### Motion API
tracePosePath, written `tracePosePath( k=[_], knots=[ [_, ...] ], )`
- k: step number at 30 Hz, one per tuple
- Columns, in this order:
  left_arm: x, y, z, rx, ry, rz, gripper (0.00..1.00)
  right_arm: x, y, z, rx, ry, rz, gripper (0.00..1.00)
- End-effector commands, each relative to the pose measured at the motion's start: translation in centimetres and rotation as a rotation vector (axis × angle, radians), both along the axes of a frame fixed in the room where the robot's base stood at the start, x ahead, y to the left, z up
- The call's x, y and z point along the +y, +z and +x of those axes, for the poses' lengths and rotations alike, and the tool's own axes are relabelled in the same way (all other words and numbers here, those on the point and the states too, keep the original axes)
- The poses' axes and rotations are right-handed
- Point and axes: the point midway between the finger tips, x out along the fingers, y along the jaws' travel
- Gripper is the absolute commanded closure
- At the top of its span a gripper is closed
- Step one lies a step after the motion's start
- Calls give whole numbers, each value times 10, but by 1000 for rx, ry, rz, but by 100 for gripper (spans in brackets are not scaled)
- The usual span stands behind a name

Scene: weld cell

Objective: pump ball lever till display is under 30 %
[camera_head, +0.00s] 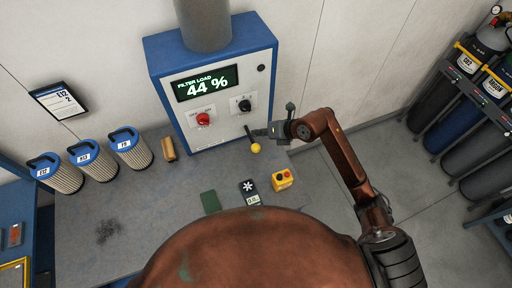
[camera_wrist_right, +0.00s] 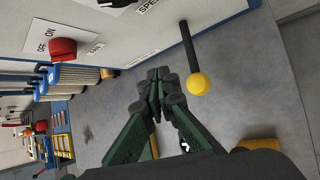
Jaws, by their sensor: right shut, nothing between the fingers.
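A blue and white cabinet (camera_head: 220,82) has a dark display (camera_head: 207,83) that reads "FILTER LOAD 44 %". A thin black lever with a yellow ball (camera_head: 255,148) sticks out low on the cabinet's right part, angled downward. The yellow ball also shows in the right wrist view (camera_wrist_right: 198,84), just right of my fingertips. My right gripper (camera_head: 260,132) is close beside the lever. In the right wrist view the right gripper (camera_wrist_right: 158,85) has its dark green fingers closed together and empty. My left gripper is out of view.
A red knob (camera_head: 203,119) and a black knob (camera_head: 244,105) sit on the cabinet front. Several filter cartridges (camera_head: 131,148) stand on the bench left. A yellow button box (camera_head: 283,179), a small meter (camera_head: 249,192) and a green pad (camera_head: 210,201) lie in front. Gas cylinders (camera_head: 457,119) stand far right.

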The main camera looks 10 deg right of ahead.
Motion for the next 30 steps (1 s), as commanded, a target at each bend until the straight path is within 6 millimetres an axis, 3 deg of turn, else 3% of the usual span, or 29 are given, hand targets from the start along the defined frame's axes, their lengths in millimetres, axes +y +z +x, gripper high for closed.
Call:
tracePosePath(
  k=[1, 6, 12, 30],
  knots=[
    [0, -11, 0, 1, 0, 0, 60, 0, -13, 0, 2, -1, 1, 100],
    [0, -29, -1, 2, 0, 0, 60, 0, -37, 0, 2, 0, -1, 100],
    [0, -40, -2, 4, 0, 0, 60, 0, -54, 0, 1, -1, -2, 100],
    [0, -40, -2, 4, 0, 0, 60, 0, -55, 0, 0, 0, 0, 100]
  ],
)
